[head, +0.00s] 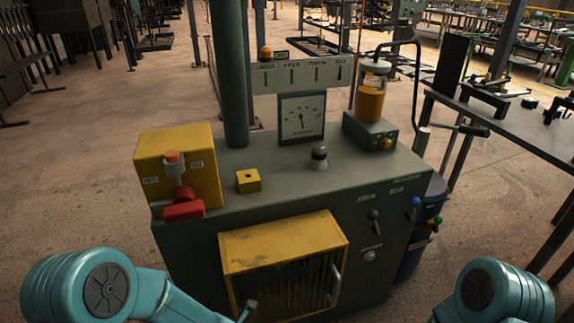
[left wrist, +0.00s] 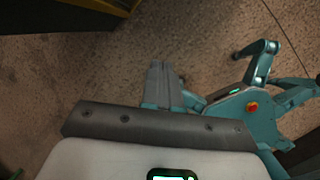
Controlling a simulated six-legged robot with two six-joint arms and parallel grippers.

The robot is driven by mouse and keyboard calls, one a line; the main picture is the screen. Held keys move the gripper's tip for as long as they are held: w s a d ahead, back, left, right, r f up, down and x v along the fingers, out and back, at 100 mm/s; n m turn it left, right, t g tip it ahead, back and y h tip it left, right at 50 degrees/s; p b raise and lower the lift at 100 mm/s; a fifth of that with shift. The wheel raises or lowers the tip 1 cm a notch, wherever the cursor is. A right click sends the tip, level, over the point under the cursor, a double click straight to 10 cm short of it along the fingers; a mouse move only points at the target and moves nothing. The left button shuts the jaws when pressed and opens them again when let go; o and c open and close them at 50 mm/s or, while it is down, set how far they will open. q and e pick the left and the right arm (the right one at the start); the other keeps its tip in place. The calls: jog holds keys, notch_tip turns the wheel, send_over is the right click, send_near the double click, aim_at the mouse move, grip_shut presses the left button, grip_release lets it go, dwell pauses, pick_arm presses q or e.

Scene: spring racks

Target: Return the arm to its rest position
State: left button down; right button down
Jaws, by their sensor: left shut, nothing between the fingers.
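My left arm comes in at the lower left of the head view. The tip of my left gripper (head: 248,309) shows at the bottom edge, in front of the yellow-framed cage door of the machine. In the left wrist view the left gripper's fingers (left wrist: 165,83) are together, with nothing between them, above the brown floor. My own teal body and legs show beyond them on the right. Part of my right arm shows at the lower right of the head view, but its gripper is out of view.
A dark green machine cabinet (head: 190,252) stands ahead, with a yellow cage door (head: 283,243), yellow box (head: 205,150), red part (head: 183,209), dial gauge (head: 302,117) and amber jar (head: 370,103). A dark table (head: 520,140) stands right. Floor is open on the left.

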pick_arm(q)
jog(key=s+a+f+m+g+h, duration=0.1)
jog(key=s+f+m, duration=0.3)
jog(key=s+m, duration=0.35)
jog(key=s+a+f+m+g+h, duration=0.1)
jog(key=s+a+f+m+g, duration=0.15)
jog(key=s+m, duration=0.5)
jog(key=d+r+m+h+p, duration=0.1)
jog(key=d+r+m+p, duration=0.2)
jog(key=r+m+p, duration=0.7)
notch_tip(320, 180, up, 5)
jog(key=p, duration=0.4)
jog(key=shift+m+t+p, duration=0.35)
jog(key=shift+m, duration=0.05)
